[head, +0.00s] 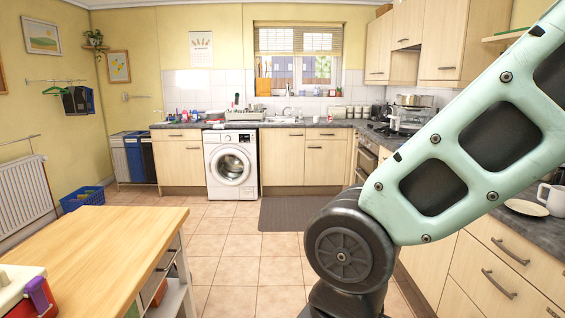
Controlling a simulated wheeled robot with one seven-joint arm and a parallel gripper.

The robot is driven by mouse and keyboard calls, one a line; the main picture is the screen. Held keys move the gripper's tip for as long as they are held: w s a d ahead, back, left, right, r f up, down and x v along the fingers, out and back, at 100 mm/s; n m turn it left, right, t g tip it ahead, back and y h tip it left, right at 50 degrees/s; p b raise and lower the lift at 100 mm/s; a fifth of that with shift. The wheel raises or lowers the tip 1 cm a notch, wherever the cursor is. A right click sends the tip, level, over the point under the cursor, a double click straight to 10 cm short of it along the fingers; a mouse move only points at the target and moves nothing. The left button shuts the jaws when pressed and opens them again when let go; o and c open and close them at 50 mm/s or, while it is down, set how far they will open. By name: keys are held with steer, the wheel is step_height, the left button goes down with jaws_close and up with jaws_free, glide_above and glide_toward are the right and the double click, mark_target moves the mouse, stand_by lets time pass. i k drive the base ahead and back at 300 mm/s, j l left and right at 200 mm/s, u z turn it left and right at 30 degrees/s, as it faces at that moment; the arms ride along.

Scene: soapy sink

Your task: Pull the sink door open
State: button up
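In the head view, the sink (286,119) is set in the dark worktop under the window, at the far wall. The pale wood door (282,163) below the sink, just right of the washing machine, looks closed. Its front appears flush with the units beside it. My gripper is out of view; only thick pale green links of my arm show, at the right. Nothing touches the sink door.
A white washing machine (230,164) stands left of the sink door. A dark mat (291,213) lies on the tiles before it. A wooden table (95,250) is at the near left, drawer units (490,262) at the right. Tiled floor (228,243) between is free.

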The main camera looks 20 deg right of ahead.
mark_target(284, 149)
steer(key=i+l+z, duration=0.2)
steer(key=i, duration=0.15)
steer(key=i+z, duration=0.2)
steer(key=i, duration=0.15)
steer(key=i+z, duration=0.15)
steer(key=i, duration=3.85)
steer(key=i+l+u, duration=0.1)
steer(key=i+u, duration=0.15)
steer(key=i, duration=0.35)
steer(key=i+l+u, duration=0.25)
steer(key=i, duration=0.35)
steer(key=i+l+u, duration=0.25)
steer(key=i, duration=0.3)
steer(key=i+l+u, duration=0.25)
steer(key=i+l, duration=0.25)
